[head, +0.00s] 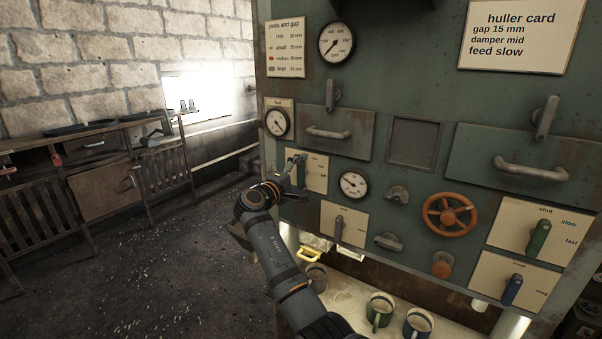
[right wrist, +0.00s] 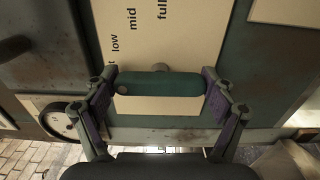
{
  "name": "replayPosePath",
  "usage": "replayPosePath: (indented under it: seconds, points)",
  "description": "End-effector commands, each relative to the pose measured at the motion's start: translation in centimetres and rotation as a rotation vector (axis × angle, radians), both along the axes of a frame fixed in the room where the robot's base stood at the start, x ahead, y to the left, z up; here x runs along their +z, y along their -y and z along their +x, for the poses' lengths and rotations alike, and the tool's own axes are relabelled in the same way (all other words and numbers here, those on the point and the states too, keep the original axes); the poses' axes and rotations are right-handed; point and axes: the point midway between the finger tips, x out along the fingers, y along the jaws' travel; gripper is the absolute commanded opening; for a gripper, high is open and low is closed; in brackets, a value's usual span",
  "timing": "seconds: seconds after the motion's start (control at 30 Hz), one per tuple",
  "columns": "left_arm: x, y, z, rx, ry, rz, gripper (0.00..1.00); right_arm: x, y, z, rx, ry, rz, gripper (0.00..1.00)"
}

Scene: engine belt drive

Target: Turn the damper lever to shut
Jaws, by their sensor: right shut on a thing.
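The damper lever, a dark teal handle (right wrist: 160,84), lies across the right wrist view in front of its cream plate (right wrist: 133,50). The plate reads low, mid and full, with one more word mostly cut off at left. In the head view this plate (head: 318,172) is at the left of the green machine front. My right gripper (right wrist: 160,88) is shut on the lever, one finger at each end of the handle. In the head view my right gripper (head: 292,175) partly covers the lever, so its exact setting is hard to tell. My left gripper is not in view.
A feed gauge (head: 277,123) sits above the plate and another gauge (head: 354,184) to its right. A grey-levered plate (head: 343,222) is below. An orange handwheel (head: 449,215), green lever (head: 540,238) and blue lever (head: 512,290) are farther right. Mugs (head: 380,312) stand below.

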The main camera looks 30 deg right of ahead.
Motion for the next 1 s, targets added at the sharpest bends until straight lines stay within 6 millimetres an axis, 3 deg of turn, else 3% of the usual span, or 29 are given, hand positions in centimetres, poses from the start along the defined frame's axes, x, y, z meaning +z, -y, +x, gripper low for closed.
replayPosePath:
  seconds: [0.33, 0.37, 0.47, 0.83, 1.0]
  points:
    - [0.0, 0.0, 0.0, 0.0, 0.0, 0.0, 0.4, 0.0, 0.0, 0.0, 0.0, -0.006, -0.003, 0.53]
    - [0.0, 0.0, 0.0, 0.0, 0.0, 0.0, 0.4, 0.0, 0.0, 0.0, 0.0, -0.006, -0.003, 0.85]
    - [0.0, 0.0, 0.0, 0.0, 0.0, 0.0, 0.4, 0.0, 0.0, 0.0, 0.0, -0.006, -0.003, 0.99]
    - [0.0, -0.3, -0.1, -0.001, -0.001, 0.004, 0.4, 0.0, -0.1, 0.0, 0.0, -0.004, -0.002, 1.0]
    - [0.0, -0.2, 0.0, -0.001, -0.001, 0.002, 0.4, -0.2, -2.3, -0.9, 0.003, -0.004, 0.003, 1.0]
